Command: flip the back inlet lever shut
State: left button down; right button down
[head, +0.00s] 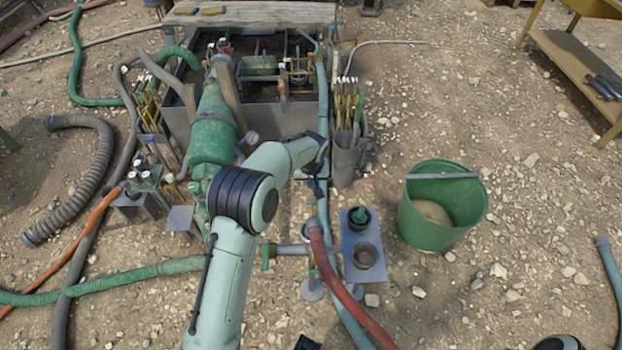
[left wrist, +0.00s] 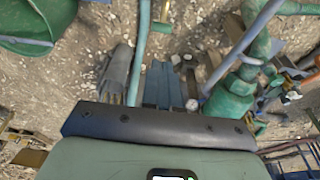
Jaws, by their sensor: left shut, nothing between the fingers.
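My left arm reaches in from the bottom of the head view, over the green pump body (head: 212,135). The left gripper (head: 318,186) hangs below its wrist, beside the tank's near right corner, mostly hidden by the wrist. In the left wrist view its two fingers (left wrist: 162,85) are together with nothing between them, above the ground near a pale blue hose (left wrist: 141,45). I cannot pick out the back inlet lever with certainty. A short pipe (head: 290,250) with green fittings lies nearer me, beside the red hose. My right gripper is not in view.
The mud tank (head: 180,118) has a plank (head: 250,14) across its far end. A grey canister (head: 344,160) stands at its right. Hoses cross the left ground. Open gravel lies right.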

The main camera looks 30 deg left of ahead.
aim_at(310, 202)
pick_arm(q)
jog(key=x, duration=0.5)
jog(key=s+x, duration=0.1)
jog(key=x, duration=0.1)
jog(key=shift+w+d+f, duration=0.15)
jog(key=shift+d+f, duration=0.1)
jog(key=shift+f, duration=0.9)
